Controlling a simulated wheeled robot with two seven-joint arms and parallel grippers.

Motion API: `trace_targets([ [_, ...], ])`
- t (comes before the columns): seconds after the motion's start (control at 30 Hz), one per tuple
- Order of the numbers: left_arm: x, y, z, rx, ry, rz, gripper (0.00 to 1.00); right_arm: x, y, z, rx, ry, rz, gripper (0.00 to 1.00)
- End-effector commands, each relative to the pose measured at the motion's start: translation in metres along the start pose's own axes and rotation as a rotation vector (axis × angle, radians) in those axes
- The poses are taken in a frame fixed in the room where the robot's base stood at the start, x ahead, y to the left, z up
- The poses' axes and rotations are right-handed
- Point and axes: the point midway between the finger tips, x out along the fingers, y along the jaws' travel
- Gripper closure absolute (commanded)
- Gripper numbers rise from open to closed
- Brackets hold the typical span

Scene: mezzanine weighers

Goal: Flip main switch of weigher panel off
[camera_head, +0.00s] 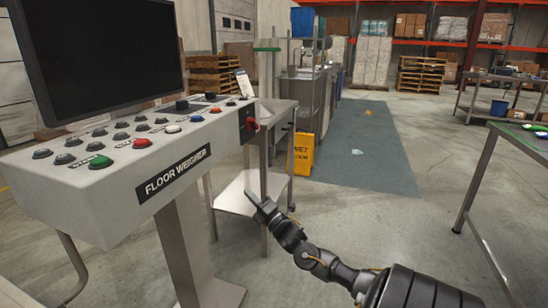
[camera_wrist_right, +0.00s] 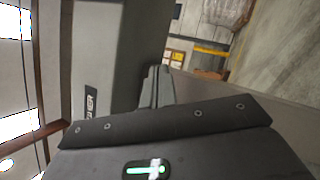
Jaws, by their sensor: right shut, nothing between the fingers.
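The weigher panel (camera_head: 170,155) is a light grey console labelled FLOOR WEIGHER, on the left in the head view. Its main switch (camera_head: 252,123) is a red handle on a dark plate on the console's right end face. My right gripper (camera_head: 253,198) is shut and empty, below the switch and apart from it, in front of a steel side table. In the right wrist view the shut fingers (camera_wrist_right: 158,85) point toward the grey panel body (camera_wrist_right: 105,50), where part of the label shows. The switch is not clearly visible there. My left gripper is out of view.
A dark monitor (camera_head: 95,55) stands over the console's buttons. The steel side table (camera_head: 245,195) stands just right of the panel's post. A yellow wet-floor sign (camera_head: 304,155) is behind it. Another table (camera_head: 485,175) is at the right; the floor between is open.

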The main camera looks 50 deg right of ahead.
Motion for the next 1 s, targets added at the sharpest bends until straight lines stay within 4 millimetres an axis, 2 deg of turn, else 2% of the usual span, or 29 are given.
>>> trace_targets([
  [0.03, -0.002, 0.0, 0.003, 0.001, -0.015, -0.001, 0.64, -0.026, -0.013, -0.058, 0.194, 0.054, -0.074, 1.0],
  [0.07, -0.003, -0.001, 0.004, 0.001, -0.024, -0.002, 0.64, -0.041, -0.017, -0.09, 0.313, 0.083, -0.122, 1.0],
  [0.1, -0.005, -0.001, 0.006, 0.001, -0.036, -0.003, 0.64, -0.063, -0.018, -0.131, 0.472, 0.116, -0.189, 1.0],
  [0.13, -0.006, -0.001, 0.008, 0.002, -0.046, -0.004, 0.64, -0.08, -0.016, -0.162, 0.59, 0.137, -0.241, 1.0],
  [0.2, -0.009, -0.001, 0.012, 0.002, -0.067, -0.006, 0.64, -0.12, -0.001, -0.227, 0.857, 0.174, -0.361, 1.0],
  [0.27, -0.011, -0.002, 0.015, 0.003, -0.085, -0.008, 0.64, -0.152, 0.021, -0.275, 1.072, 0.193, -0.46, 1.0],
  [0.3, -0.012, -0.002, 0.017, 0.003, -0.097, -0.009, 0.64, -0.172, 0.038, -0.301, 1.203, 0.199, -0.524, 1.0],
  [0.4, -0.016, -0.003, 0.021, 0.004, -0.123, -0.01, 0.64, -0.212, 0.086, -0.349, 1.484, 0.195, -0.659, 1.0],
  [0.5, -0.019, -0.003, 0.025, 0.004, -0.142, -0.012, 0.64, -0.237, 0.126, -0.374, 1.681, 0.178, -0.753, 1.0],
  [0.63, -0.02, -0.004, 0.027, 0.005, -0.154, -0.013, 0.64, -0.252, 0.154, -0.386, 1.808, 0.158, -0.813, 1.0],
  [0.73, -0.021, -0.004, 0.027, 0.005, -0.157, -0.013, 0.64, -0.255, 0.16, -0.389, 1.837, 0.154, -0.828, 1.0],
  [1.0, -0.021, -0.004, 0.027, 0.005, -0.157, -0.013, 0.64, -0.254, 0.16, -0.388, 1.836, 0.154, -0.827, 1.0],
])
